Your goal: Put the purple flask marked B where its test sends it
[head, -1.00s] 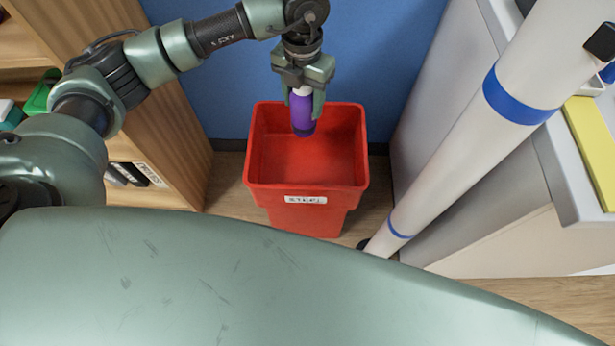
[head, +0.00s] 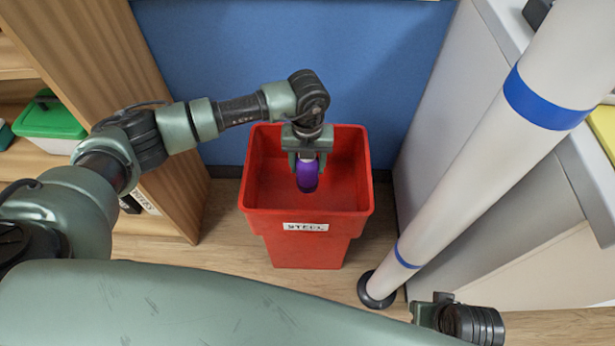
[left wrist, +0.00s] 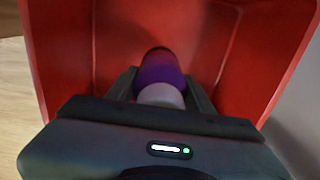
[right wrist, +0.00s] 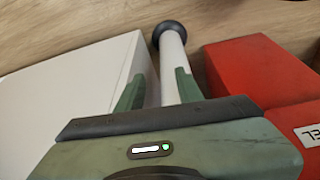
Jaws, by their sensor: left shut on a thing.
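The purple flask (head: 307,178) hangs in my left gripper (head: 307,158), inside the mouth of the red bin (head: 305,223) labelled STEEL. The left wrist view shows the flask (left wrist: 160,72) between the two fingers, with its pale end toward the palm and its dark end toward the bin. Red bin walls (left wrist: 62,60) surround it there. No letter B shows on the flask. My right gripper (right wrist: 158,82) is open and empty in the right wrist view, with the white post beyond its fingers.
A white post (head: 470,165) with blue bands stands right of the bin, by a grey-white cabinet (head: 480,200). A wooden shelf (head: 150,130) with a green-lidded box (head: 52,118) is at left. A blue wall (head: 290,50) is behind.

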